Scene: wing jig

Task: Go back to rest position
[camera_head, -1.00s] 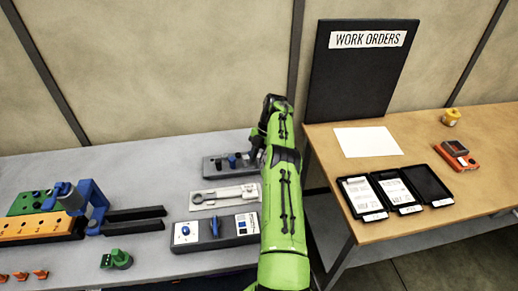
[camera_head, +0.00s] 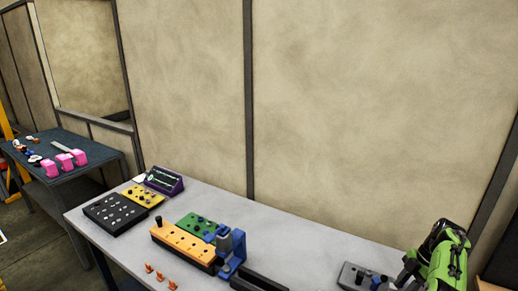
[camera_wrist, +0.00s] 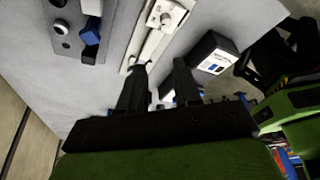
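My arm (camera_head: 445,255) is at the lower right of the head view, over the right part of the grey bench; its gripper is not clear there. In the wrist view my gripper (camera_wrist: 160,67) has its two dark fingers apart, with nothing seen between them. Beyond the fingertips lies a pale slotted fixture (camera_wrist: 152,35) on the grey bench. A grey block with blue parts (camera_wrist: 68,28) lies to its left, and a dark box with a white label (camera_wrist: 212,54) to its right.
On the grey bench (camera_head: 290,245) are an orange block (camera_head: 184,246), a blue clamp (camera_head: 236,256), a green block (camera_head: 196,223), small orange clips (camera_head: 160,275), a black board (camera_head: 114,213) and a purple device (camera_head: 163,180). A dark table (camera_head: 85,150) with pink blocks stands left.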

